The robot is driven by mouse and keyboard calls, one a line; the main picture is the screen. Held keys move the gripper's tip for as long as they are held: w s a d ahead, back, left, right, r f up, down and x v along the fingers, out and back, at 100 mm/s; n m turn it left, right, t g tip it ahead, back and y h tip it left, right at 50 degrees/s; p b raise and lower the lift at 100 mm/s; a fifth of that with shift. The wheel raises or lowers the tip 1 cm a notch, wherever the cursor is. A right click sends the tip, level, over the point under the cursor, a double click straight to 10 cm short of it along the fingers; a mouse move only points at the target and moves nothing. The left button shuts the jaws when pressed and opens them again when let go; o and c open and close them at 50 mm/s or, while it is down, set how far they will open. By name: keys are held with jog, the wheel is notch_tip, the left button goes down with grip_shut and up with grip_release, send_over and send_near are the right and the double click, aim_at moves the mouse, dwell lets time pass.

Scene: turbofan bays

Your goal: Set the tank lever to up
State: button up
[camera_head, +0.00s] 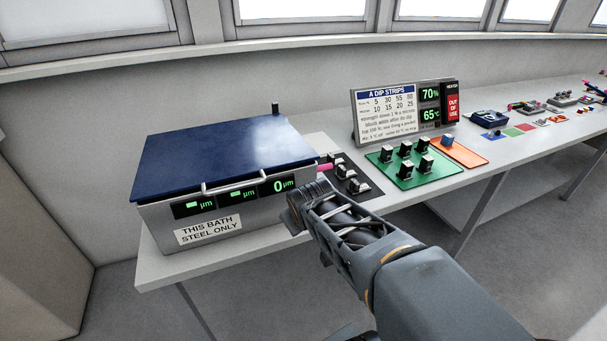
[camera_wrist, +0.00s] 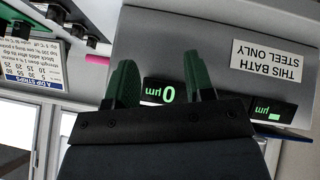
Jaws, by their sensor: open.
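The tank (camera_head: 240,220) is a grey metal bath with a dark blue lid (camera_head: 220,155) lying shut on it. A pink stub (camera_head: 325,167) sticks out at the tank's right side. It may be the lever's handle; its pivot is hidden. The stub also shows in the wrist view (camera_wrist: 97,59), left of my fingers. My gripper (camera_head: 303,195) is in front of the tank's right front corner. In the wrist view my gripper (camera_wrist: 158,58) has its fingers apart, with the tank's front and a green "0 µm" display between and beyond them. It looks empty.
Dark blocks stand on a black mat (camera_head: 372,187) right of the tank, and several more on a green mat (camera_head: 430,172). An orange mat (camera_head: 468,153) lies beyond. A dip-strip sign (camera_head: 387,115) stands behind. A black post (camera_head: 275,108) rises behind the lid.

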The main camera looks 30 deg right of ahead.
jog(key=w+d+f+n+t+h+b, duration=0.3)
jog(key=w+d+n+t+b, duration=0.3)
jog(key=d, duration=0.6)
jog(key=n+t+y+b, duration=0.3)
jog(key=n+t+b, duration=0.2)
jog(key=n, duration=0.4)
send_near(325, 170)
jog(key=w, duration=0.4)
jog(key=w+d, duration=0.1)
jog(key=w, duration=0.7)
jog(key=shift+w+d, duration=0.35)
jog(key=shift+w, duration=0.05)
jog(key=shift+c, duration=0.4)
grip_shut()
